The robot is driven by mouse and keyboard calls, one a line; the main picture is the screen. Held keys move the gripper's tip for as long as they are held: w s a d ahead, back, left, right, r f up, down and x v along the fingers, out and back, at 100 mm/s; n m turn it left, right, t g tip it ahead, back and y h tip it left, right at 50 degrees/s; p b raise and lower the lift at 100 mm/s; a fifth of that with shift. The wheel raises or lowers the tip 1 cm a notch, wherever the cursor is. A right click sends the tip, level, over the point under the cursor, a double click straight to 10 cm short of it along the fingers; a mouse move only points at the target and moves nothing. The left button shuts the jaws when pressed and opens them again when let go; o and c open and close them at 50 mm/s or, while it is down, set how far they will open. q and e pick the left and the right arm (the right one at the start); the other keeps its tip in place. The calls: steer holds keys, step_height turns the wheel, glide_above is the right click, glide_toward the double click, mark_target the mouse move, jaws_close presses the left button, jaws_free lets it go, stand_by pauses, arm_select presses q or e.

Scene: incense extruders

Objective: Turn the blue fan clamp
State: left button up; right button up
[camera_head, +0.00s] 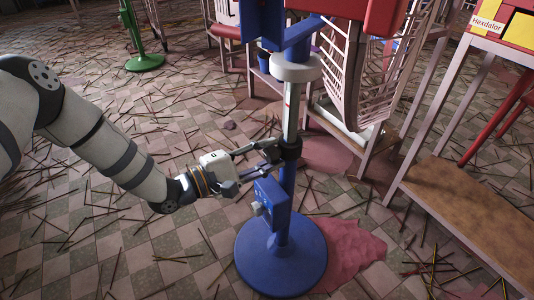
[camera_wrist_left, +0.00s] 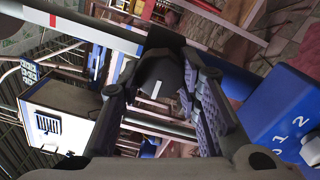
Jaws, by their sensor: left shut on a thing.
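The blue fan stands on a round blue base (camera_head: 281,258) with a blue lower post and a silver upper pole (camera_head: 290,112). Its clamp (camera_head: 291,148) is a dark collar where the two meet, and it also shows dark in the left wrist view (camera_wrist_left: 160,75) with a pale mark. My left gripper (camera_head: 270,153) reaches the clamp from the left. In the left wrist view, its two padded fingers (camera_wrist_left: 162,95) are shut on the clamp's dark part, one on each side. The exact contact is partly hidden. My right gripper is in neither view.
A blue control box (camera_head: 271,203) with a knob juts from the post just below my left gripper; it shows numbers in the wrist view (camera_wrist_left: 285,115). A white wire rack (camera_head: 352,75) and a wooden bench (camera_head: 470,210) stand right. Thin sticks litter the tiled floor.

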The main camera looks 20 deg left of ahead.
arm_select(q)
steer(key=shift+s+d+f+n, duration=0.1)
steer(key=shift+n, duration=0.4)
steer(key=o, duration=1.2)
steer(key=shift+c, duration=0.2)
steer(key=v, duration=1.2)
